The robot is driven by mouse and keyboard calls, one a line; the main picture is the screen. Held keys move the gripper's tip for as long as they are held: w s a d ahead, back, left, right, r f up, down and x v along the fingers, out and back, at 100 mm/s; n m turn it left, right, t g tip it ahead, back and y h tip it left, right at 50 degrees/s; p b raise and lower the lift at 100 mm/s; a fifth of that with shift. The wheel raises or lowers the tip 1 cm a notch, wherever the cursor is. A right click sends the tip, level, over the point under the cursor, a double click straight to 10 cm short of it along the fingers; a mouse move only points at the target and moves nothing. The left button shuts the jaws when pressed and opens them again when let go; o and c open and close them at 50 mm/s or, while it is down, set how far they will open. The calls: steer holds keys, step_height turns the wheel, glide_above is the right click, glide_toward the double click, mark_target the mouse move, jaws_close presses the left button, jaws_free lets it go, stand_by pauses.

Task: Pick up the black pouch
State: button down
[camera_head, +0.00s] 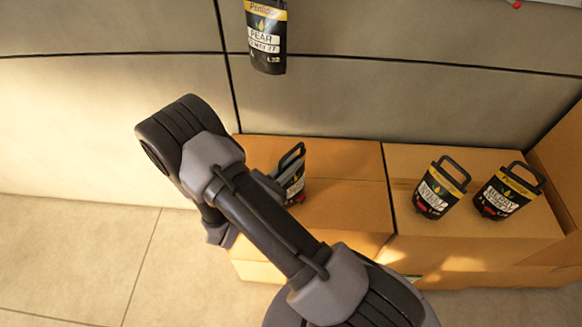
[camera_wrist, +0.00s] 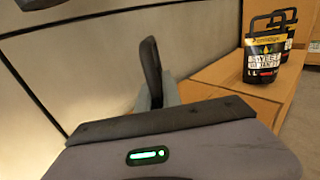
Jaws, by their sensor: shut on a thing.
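A black pouch (camera_head: 294,185) with a pale label and a yellow band shows at the left cardboard box, partly hidden behind my arm in the head view. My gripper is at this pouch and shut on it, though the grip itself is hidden. Another black pouch (camera_head: 266,38), labelled PEAR, is up against the wall. Two more black pouches with handles, one (camera_head: 438,190) and another (camera_head: 507,192), stand on the right box.
The left cardboard box (camera_head: 345,165) and the right cardboard box (camera_head: 410,160) stand side by side against the panelled wall (camera_head: 400,95). A taller box (camera_head: 568,150) borders them at the far right. The tiled floor (camera_head: 85,255) is clear at left.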

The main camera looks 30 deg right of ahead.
steer(key=shift+r+p, duration=0.3)
steer(key=shift+r, duration=0.45)
steer(key=s+a+r+p, duration=0.1)
steer(key=s+a+p, duration=0.2)
steer(key=s, duration=1.2)
steer(key=shift+s+r, duration=0.15)
steer(key=shift+s, duration=0.25)
